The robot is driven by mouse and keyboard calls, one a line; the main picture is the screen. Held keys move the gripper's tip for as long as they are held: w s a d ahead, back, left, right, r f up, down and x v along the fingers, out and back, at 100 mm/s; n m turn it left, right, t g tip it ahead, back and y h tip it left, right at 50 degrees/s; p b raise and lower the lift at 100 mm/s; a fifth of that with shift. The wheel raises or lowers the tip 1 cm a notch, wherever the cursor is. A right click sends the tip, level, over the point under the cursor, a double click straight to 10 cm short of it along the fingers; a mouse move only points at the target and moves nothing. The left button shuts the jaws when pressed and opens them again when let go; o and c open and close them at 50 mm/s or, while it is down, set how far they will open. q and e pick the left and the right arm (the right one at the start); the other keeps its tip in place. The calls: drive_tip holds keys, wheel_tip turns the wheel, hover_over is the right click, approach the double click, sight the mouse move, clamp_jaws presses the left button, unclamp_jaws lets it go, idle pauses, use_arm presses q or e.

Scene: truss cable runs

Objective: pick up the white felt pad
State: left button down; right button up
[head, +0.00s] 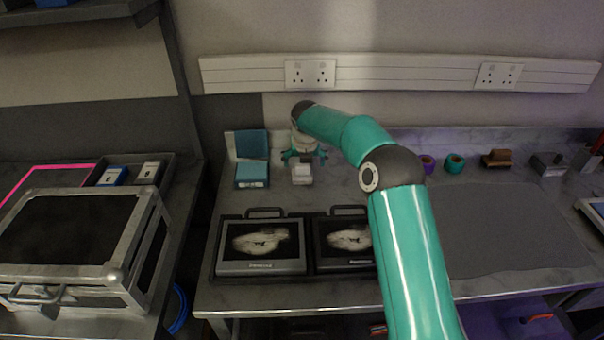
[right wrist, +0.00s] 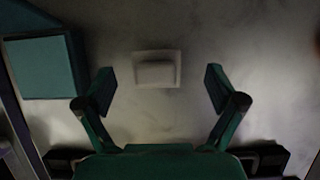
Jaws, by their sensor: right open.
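The white felt pad (head: 302,168) lies on the grey worktop near the wall, at the back of the bench. In the right wrist view the pad (right wrist: 156,73) is a small pale block on a slightly larger light square base, ahead of the fingertips and centred between them. My right gripper (head: 304,157) is open and empty, over the worktop just behind the pad in the head view. Its two green fingers are spread wide in the right wrist view (right wrist: 158,90), with a gap on both sides of the pad. My left gripper is out of view.
Blue-green blocks (head: 252,172) stand just left of the pad. Two dark framed cases (head: 262,268) lie nearer the front edge. Purple and teal rolls (head: 454,163) and a brown block (head: 496,158) stand at the right rear. A grey mat (head: 510,225) on the right is clear.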

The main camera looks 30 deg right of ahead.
sight(302, 165)
drive_tip(key=x, duration=0.1)
drive_tip(key=p+x, duration=0.1)
drive_tip(key=x, duration=0.1)
drive_tip(key=shift+a+f, duration=0.25)
drive_tip(key=shift+f, duration=0.15)
drive_tip(key=shift+w+d+f, duration=0.1)
drive_tip(key=shift+w+f, duration=0.1)
drive_tip(key=shift+f, duration=0.2)
drive_tip(key=c, duration=1.3)
drive_tip(key=shift+o, duration=0.2)
drive_tip(key=shift+r, duration=0.2)
wheel_tip(302, 165, up, 20)
drive_tip(key=p, duration=0.3)
drive_tip(key=shift+p, duration=0.35)
drive_tip(key=shift+f, duration=0.15)
